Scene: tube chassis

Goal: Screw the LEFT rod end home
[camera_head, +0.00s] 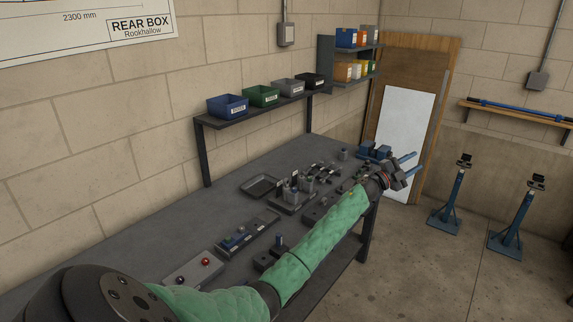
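My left gripper (402,176), at the end of my green-sleeved arm, is at the far right end of the grey bench. It is small and dark, and I cannot tell whether its fingers are open or shut or hold anything. Blue blocks (374,151), perhaps a vice, stand just behind it. Two short blue bars (405,158) stick out to the right beside the gripper; I cannot tell what they belong to. I cannot pick out the left rod end; the gripper and wrist may hide it. My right gripper is not in view.
The grey bench (160,248) carries a dark tray (261,187), a holder with upright parts (291,196), a long rack (247,234) and a box with red buttons (194,269). Bins, including a blue one (228,106), line a wall shelf. Blue stands (452,195) are on the floor at right.

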